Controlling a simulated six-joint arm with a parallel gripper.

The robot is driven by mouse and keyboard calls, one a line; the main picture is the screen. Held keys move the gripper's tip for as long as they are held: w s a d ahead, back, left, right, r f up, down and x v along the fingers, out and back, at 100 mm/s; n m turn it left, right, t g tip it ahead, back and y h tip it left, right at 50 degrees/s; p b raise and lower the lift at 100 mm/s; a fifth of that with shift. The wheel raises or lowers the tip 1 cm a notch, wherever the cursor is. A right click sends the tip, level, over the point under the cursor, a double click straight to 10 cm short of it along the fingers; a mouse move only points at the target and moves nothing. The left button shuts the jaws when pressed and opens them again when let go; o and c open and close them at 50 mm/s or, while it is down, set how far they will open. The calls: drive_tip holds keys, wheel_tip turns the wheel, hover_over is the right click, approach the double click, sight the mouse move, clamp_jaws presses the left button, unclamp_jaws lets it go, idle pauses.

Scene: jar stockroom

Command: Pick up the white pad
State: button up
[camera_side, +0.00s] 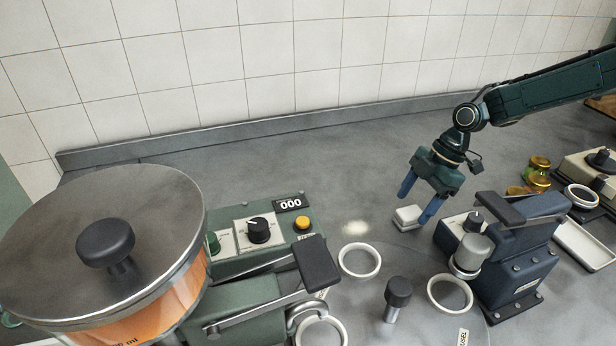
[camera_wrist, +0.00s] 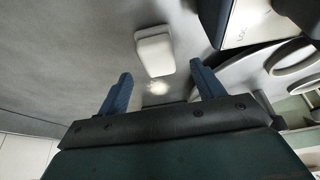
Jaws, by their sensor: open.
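The white pad (camera_side: 407,216) is a small block with rounded corners lying flat on the grey counter. In the side view it is below my gripper (camera_side: 418,205), close to the two blue fingers. In the wrist view the pad (camera_wrist: 154,52) lies ahead of the fingertips, roughly centred between them. My gripper (camera_wrist: 162,77) is open and empty, with its fingers spread wider than the pad. In the side view one finger partly overlaps the area just right of the pad; I cannot tell the exact height of the fingertips above the counter.
A dark blue machine (camera_side: 510,245) stands close to the right of the pad. A round plate with white rings (camera_side: 359,260) and a black-knobbed post (camera_side: 398,290) is in front. A green machine (camera_side: 250,245) and a large lidded jar (camera_side: 100,240) are left. The counter behind is clear.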

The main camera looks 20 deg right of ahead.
sight(408, 212)
drive_tip(key=shift+x, duration=1.9)
drive_tip(key=c, duration=1.1)
